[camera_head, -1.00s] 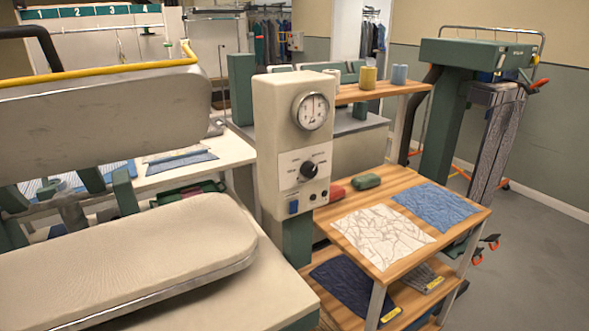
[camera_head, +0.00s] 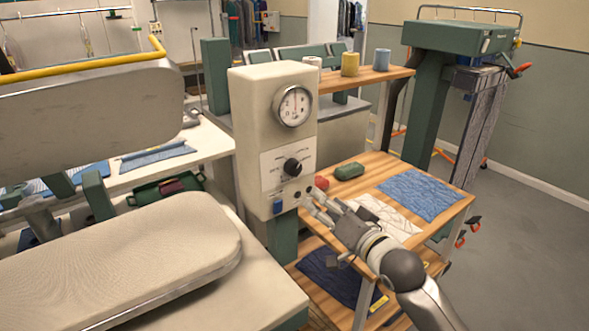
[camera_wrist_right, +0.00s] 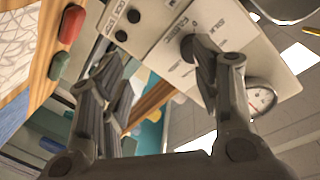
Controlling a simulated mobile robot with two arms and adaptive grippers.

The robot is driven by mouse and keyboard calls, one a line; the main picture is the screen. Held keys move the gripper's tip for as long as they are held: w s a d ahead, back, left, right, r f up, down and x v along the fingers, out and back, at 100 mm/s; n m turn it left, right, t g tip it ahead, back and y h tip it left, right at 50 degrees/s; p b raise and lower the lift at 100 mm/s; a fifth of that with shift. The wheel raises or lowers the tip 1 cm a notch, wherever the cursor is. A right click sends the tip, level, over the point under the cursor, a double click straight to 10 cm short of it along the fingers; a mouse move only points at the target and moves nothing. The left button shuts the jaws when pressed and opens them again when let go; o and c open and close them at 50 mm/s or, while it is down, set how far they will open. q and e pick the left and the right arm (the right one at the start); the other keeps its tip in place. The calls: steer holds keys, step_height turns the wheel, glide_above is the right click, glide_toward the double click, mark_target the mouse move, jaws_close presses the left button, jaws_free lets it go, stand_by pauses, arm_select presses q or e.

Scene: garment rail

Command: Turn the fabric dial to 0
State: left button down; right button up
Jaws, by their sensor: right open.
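The fabric dial is a black knob (camera_head: 292,166) on the white label plate of a cream control box (camera_head: 250,130). Its printed marks and pointer are too small to read in the head view. My right gripper (camera_head: 317,204) is open and empty, in front of the box's lower right side, below and right of the dial. In the right wrist view the gripper's fingers (camera_wrist_right: 158,60) are spread apart. The dial (camera_wrist_right: 188,48) shows there beside the tip of the right-hand finger, partly covered by it; contact cannot be told. My left gripper is not in view.
A round gauge (camera_head: 293,106) sits above the dial, a blue switch (camera_head: 278,208) below. A wooden table (camera_head: 440,212) with fabric swatches, a red object (camera_head: 321,183) and a green one (camera_head: 349,171) stands right. A padded press board (camera_head: 120,250) lies left.

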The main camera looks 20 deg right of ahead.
glide_toward(296, 170)
steer(key=s, duration=0.1)
steer(key=shift+t+y, duration=0.3)
steer(key=shift+y, duration=0.1)
steer(key=x, duration=0.3)
steer(key=p+x, duration=0.1)
steer(key=x, duration=0.3)
steer(key=p+x, duration=0.1)
steer(key=x, duration=0.2)
steer(key=shift+w+d+f, duration=0.25)
steer(key=shift+f, duration=0.1)
steer(key=c, duration=1.1)
steer(key=shift+o, duration=0.2)
